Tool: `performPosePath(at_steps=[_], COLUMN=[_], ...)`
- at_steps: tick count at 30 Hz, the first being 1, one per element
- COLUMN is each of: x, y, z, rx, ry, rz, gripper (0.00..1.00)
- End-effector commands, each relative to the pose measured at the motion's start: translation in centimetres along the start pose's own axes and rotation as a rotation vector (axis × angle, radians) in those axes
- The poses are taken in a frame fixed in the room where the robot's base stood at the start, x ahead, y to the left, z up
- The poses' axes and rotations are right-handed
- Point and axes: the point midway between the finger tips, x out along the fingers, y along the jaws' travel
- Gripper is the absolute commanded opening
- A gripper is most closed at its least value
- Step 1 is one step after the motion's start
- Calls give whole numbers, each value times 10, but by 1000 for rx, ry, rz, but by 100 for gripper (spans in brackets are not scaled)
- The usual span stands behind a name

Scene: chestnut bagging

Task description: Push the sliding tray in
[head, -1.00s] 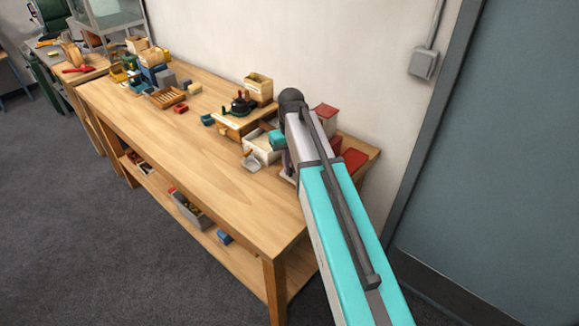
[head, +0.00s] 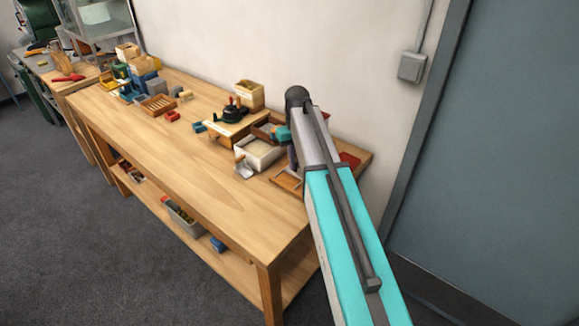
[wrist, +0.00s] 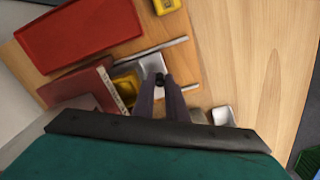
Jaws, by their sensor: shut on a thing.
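In the wrist view, the sliding tray (wrist: 152,64) is a small pale metal piece between two thin grey rails, with a dark knob (wrist: 160,80) at its near end. My gripper (wrist: 161,83) has its two grey fingers close together around the knob, shut on it. A yellow thing (wrist: 126,89) lies just left of the tray, partly covered by a red block (wrist: 85,105). How far in the tray sits cannot be told. In the head view my arm covers the tray and most of the gripper.
A red flat tray (wrist: 75,35) lies at the upper left of the wrist view. In the head view, a white bin (head: 260,152) and a scoop (head: 243,168) stand left of my arm. The front of the wooden bench (head: 190,150) is largely clear.

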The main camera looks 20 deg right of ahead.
Motion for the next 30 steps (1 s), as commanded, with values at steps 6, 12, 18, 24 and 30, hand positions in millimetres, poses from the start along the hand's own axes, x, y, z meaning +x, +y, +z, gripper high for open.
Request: performPosePath(at_steps=[6,12,18,24,30], x=[0,0,0,-2,-13], y=[0,0,1,1,1], z=[-1,-1,-1,0,0], rx=[-1,-1,-1,0,0], ry=[2,2,1,1,1], rz=[-1,-1,-1,0,0], gripper=[0,29,31,31,31])
